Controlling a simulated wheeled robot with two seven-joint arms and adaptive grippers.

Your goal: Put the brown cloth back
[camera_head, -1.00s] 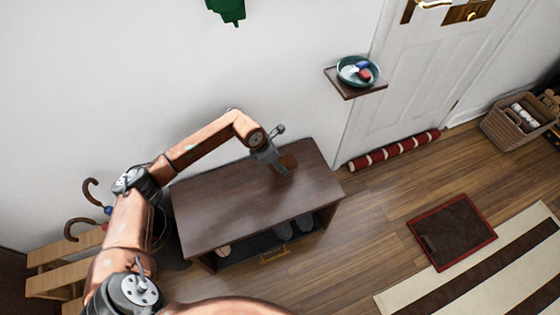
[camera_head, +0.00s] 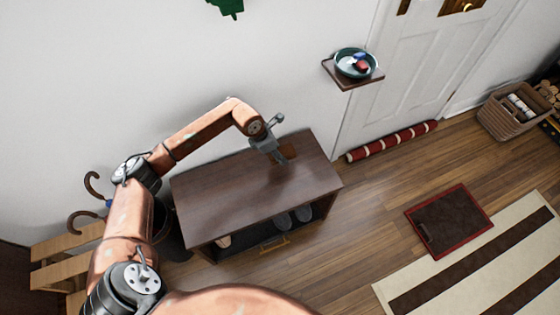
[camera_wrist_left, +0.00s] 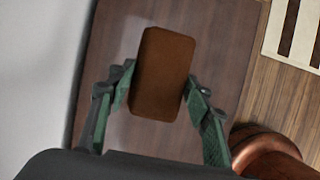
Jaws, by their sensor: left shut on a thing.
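The brown cloth (camera_wrist_left: 163,74) looks like a folded, rounded block between the fingers of my left gripper (camera_wrist_left: 158,98) in the left wrist view. The gripper is shut on it. In the head view the cloth (camera_head: 289,151) shows partly behind my left gripper (camera_head: 280,160), over the right part of the dark wooden cabinet top (camera_head: 230,195). I cannot tell whether the cloth touches the cabinet top. My right gripper is not in view.
Shoes (camera_head: 292,217) sit on the cabinet's lower shelf. A small wall shelf with a teal bowl (camera_head: 356,63) is at upper right. A red striped roll (camera_head: 392,141) lies along the door. Umbrellas (camera_head: 92,186) and a slatted wooden bench (camera_head: 65,245) are at left. The rest of the cabinet top is clear.

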